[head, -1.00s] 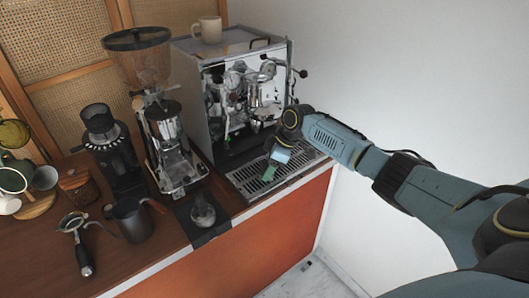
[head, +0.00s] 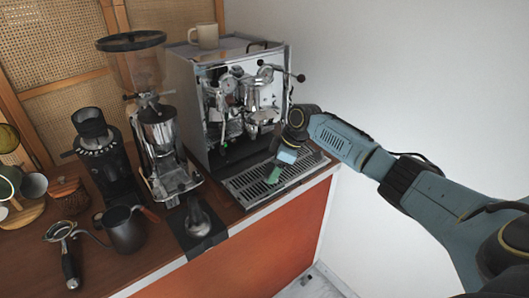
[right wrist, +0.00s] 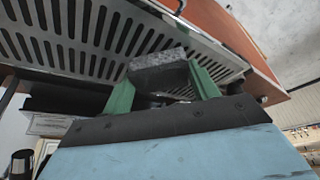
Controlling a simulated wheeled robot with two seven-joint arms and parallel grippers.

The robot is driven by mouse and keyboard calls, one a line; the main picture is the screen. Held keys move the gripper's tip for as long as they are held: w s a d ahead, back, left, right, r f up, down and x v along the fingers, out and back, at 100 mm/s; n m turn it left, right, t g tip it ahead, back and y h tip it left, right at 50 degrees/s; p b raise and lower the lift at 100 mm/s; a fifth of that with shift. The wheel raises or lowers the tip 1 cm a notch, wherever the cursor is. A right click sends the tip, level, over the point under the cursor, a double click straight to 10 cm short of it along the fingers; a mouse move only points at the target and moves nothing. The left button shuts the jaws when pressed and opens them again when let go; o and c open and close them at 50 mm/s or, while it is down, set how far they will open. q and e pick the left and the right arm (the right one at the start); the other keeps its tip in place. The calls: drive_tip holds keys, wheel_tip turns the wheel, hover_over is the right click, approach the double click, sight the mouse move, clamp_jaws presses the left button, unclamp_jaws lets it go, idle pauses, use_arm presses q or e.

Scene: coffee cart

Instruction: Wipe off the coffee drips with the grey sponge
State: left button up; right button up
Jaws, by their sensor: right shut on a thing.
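My right gripper (head: 272,176) is over the slotted metal drip tray (head: 241,190) of the espresso machine. Its green fingers are shut on the grey sponge (right wrist: 158,68), a dark grey block in the right wrist view. The sponge is close to the tray's slotted surface (right wrist: 70,45); I cannot tell whether they touch. In the head view the sponge is hidden by the gripper. No coffee drips can be made out on the tray. My left gripper is not in view.
The espresso machine (head: 190,100) stands behind the tray, with a mug (head: 207,37) on top. A tamper (head: 196,214) on a dark mat, a grinder (head: 160,135), a dark pitcher (head: 124,230) and a portafilter (head: 62,235) are to the left. A white wall (head: 400,60) is at the right.

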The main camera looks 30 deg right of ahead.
sight(257, 183)
drive_tip(key=a, duration=0.5)
drive_tip(key=shift+s, duration=0.15)
drive_tip(key=shift+f+b, duration=0.2)
drive_tip(key=shift+b, duration=0.5)
drive_tip(key=shift+d+r, duration=0.2)
drive_tip(key=shift+d, duration=0.35)
drive_tip(key=shift+w+d+p, duration=0.25)
drive_tip(key=shift+d+p, duration=0.05)
drive_tip(key=shift+d, duration=0.45)
drive_tip(key=shift+w+d, duration=0.1)
drive_tip(key=shift+d, duration=2.6)
drive_tip(key=shift+a+p, duration=0.95)
drive_tip(key=a+p, duration=0.4)
drive_tip(key=a, duration=0.2)
drive_tip(key=shift+s, duration=0.2)
wheel_tip(257, 183, up, 3)
drive_tip(key=shift+f+p, duration=0.2)
drive_tip(key=shift+p, duration=0.65)
wheel_tip(257, 183, up, 6)
drive_tip(key=p, duration=0.5)
drive_tip(key=shift+f, duration=0.25)
